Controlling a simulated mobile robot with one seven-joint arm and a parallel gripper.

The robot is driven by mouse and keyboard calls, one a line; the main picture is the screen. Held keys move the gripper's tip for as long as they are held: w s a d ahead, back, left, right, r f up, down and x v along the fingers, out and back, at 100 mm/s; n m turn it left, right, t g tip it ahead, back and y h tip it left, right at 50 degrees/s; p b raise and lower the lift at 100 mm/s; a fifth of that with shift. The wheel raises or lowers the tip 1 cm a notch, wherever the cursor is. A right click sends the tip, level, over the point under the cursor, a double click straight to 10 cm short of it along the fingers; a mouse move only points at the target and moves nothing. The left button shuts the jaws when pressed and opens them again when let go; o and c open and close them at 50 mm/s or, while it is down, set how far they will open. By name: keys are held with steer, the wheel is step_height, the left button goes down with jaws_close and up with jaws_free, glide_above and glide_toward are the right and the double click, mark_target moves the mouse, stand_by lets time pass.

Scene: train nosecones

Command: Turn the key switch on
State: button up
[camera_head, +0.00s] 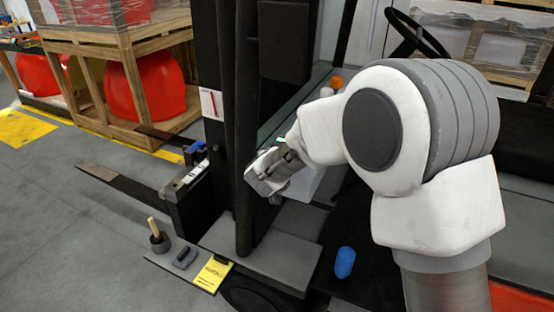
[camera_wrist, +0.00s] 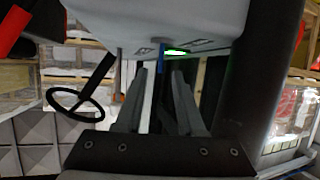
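My gripper (camera_head: 266,174) is beside the dark mast of the forklift, in front of its cab. In the wrist view, its two fingers (camera_wrist: 161,76) stand apart with a gap between them, so it is open. A pale box (camera_wrist: 185,22) fills the top of the wrist view, just beyond the fingertips. A green light (camera_wrist: 176,52) glows on its edge. A thin blue piece (camera_wrist: 161,54), perhaps the key, is near the light and in line with the gap. I cannot tell whether the fingers touch it. In the head view, my gripper and arm hide the key switch.
The forklift's steering wheel (camera_wrist: 75,103) is left in the wrist view. A thick dark post (camera_wrist: 262,75) stands close on the right. In the head view, a blue object (camera_head: 345,262) lies on the dark floor, and a mallet (camera_head: 158,237) and yellow note (camera_head: 212,273) are at lower left.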

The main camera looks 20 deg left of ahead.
steer(key=p+v, duration=0.1)
steer(key=v, duration=1.2)
steer(key=s+d+r+n+g+y, duration=0.1)
steer(key=s+d+r+g+y, duration=0.15)
steer(key=d+r, duration=0.8)
steer(key=s+d+f+m+g+h, duration=0.1)
steer(key=s+d+f+g+h, duration=0.1)
steer(key=s+d, duration=0.6)
steer(key=s+d+f+m+g+h, duration=0.2)
steer(key=s+d, duration=0.7)
steer(key=d, duration=0.7)
steer(key=shift+s+f+g+h, duration=0.2)
steer(key=shift+f+g+h, duration=0.15)
steer(key=shift+g+h, duration=0.15)
steer(key=shift+a, duration=0.25)
